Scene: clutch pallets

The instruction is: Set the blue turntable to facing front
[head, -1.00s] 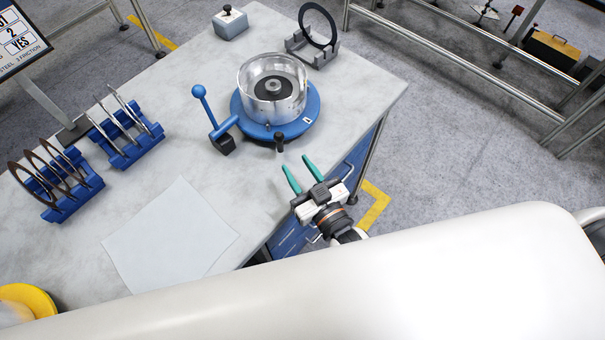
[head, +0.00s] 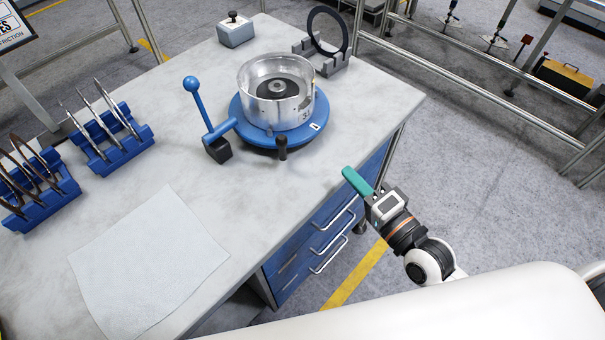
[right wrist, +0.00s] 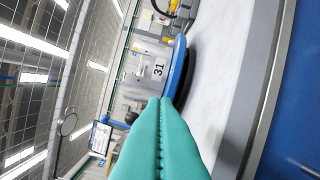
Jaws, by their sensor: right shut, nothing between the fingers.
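The blue turntable (head: 250,134) sits on the grey bench and carries a silver metal drum (head: 292,112) with a dark disc inside. A blue lever with a ball knob (head: 191,85) stands at its left, and a small black knob (head: 282,146) stands at its front edge. A white mark (head: 315,127) shows on its front right rim. In the right wrist view the turntable's blue rim (right wrist: 178,65) and a "31" on the drum (right wrist: 158,71) show. My right gripper (head: 350,175) is shut and empty, off the bench's right edge, apart from the turntable. My left gripper is not in view.
Blue racks with plates (head: 108,140) stand at the left. A white sheet (head: 150,262) lies at the front. A grey box with a black knob (head: 235,30) and a stand with a black ring (head: 328,58) are at the back. Blue drawers (head: 320,230) face my right arm.

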